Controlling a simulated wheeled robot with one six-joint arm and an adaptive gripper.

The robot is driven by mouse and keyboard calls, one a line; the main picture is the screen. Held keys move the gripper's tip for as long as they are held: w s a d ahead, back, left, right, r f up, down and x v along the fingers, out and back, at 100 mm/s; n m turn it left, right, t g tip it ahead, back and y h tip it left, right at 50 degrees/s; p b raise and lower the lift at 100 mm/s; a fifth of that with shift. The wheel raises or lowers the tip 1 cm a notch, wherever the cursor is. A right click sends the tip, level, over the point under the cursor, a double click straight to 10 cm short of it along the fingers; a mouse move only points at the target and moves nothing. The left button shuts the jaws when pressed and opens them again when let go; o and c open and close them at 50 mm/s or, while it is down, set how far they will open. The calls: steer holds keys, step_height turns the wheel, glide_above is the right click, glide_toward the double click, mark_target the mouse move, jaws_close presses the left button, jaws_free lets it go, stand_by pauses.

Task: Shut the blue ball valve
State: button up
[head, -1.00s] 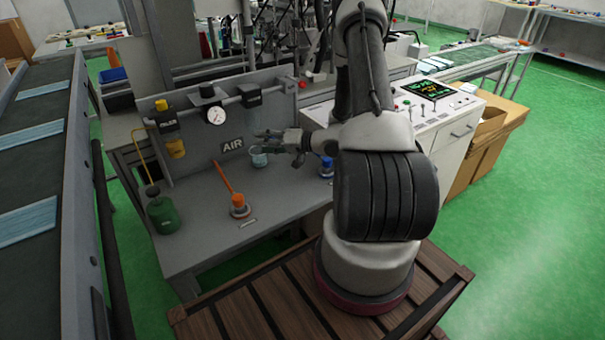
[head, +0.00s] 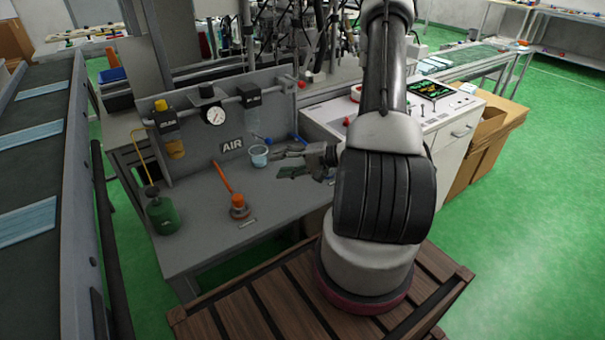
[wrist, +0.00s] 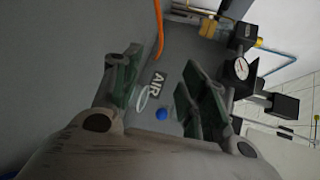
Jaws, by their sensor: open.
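The blue ball valve is mostly hidden behind my gripper and arm in the head view. A thin blue strip, which looks like its lever (head: 299,138), shows just above my gripper. My gripper (head: 282,163) is open and empty, pointing left above the bench. In the wrist view my gripper (wrist: 156,88) has its fingers spread, with the grey panel and AIR label between them.
A pale blue cup (head: 259,158) is close to my fingertips. A small blue ball (head: 268,141) is behind it. A gauge (head: 215,116) and AIR sign (head: 232,146) are at the panel.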

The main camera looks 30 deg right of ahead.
steer(key=s+a+r+g, duration=0.1)
steer(key=s+r+g, duration=0.2)
steer(key=s, duration=0.4)
steer(key=s+a+r+g, duration=0.1)
steer(key=s+r+g, duration=0.2)
steer(key=s+g, duration=0.3)
steer(key=shift+s+a+r+n+y, duration=0.35)
steer(key=shift+s+r+n+y, duration=0.05)
steer(key=shift+s, duration=0.05)
